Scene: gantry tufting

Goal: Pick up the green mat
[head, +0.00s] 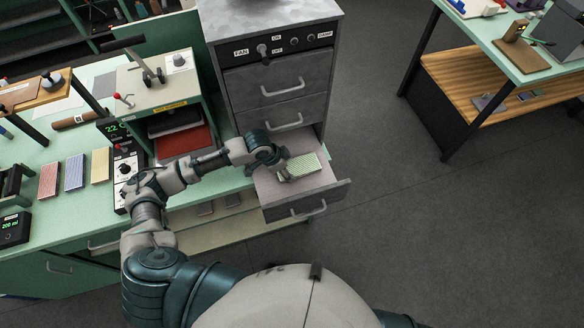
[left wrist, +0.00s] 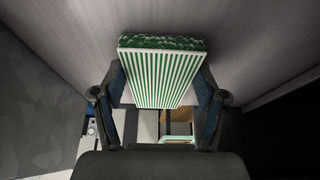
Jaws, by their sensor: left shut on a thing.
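The green mat (head: 304,167) is a small green-and-white striped block with a green tufted edge. In the head view it is at the open drawer (head: 331,192) of the grey cabinet, with my left gripper (head: 284,173) at its left end. In the left wrist view the mat (left wrist: 158,78) stands between the two fingers of my left gripper (left wrist: 160,95), which are shut on its sides. I cannot tell whether the mat touches the drawer floor. My right gripper is in neither view.
The grey cabinet (head: 284,78) with closed upper drawers stands behind the open drawer. A green bench (head: 60,155) at left holds red, blue and yellow mats (head: 75,171) and a control box (head: 160,85). Another table (head: 490,50) is at right. The floor between is clear.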

